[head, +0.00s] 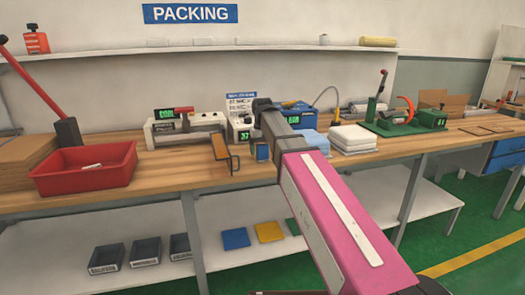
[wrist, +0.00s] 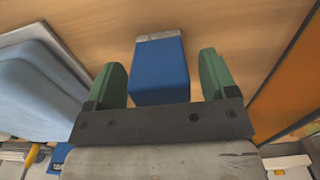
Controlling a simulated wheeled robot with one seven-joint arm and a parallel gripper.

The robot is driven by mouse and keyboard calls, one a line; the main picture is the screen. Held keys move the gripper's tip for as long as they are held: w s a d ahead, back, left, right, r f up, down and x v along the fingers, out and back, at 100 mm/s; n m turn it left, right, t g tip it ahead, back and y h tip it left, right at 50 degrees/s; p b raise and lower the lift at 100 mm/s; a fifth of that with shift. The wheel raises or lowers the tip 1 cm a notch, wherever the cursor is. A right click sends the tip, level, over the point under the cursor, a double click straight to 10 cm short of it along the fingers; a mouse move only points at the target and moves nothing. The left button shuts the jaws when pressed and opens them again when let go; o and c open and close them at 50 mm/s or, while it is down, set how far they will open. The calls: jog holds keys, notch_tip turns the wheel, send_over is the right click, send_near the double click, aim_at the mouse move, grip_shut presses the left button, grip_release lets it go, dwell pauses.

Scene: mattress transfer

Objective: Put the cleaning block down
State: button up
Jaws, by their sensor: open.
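The cleaning block (wrist: 160,75) is blue with a pale grey end. In the wrist view it lies between the two green fingers of my gripper (wrist: 160,64), over the wooden bench top. A gap shows between the block and each finger, so the gripper is open around it. In the head view the blue block (head: 262,152) shows at the bench, just left of my pink arm. My arm hides most of the gripper there.
An orange bracket (head: 220,147) stands close to the left of the block. Light blue folded cloth (wrist: 35,85) lies on its other side. A red tray (head: 85,180) sits farther left on the bench (head: 190,178). White folded cloths (head: 352,138) lie to the right.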

aim_at(263, 145)
notch_tip(263, 145, up, 12)
dwell(0.5)
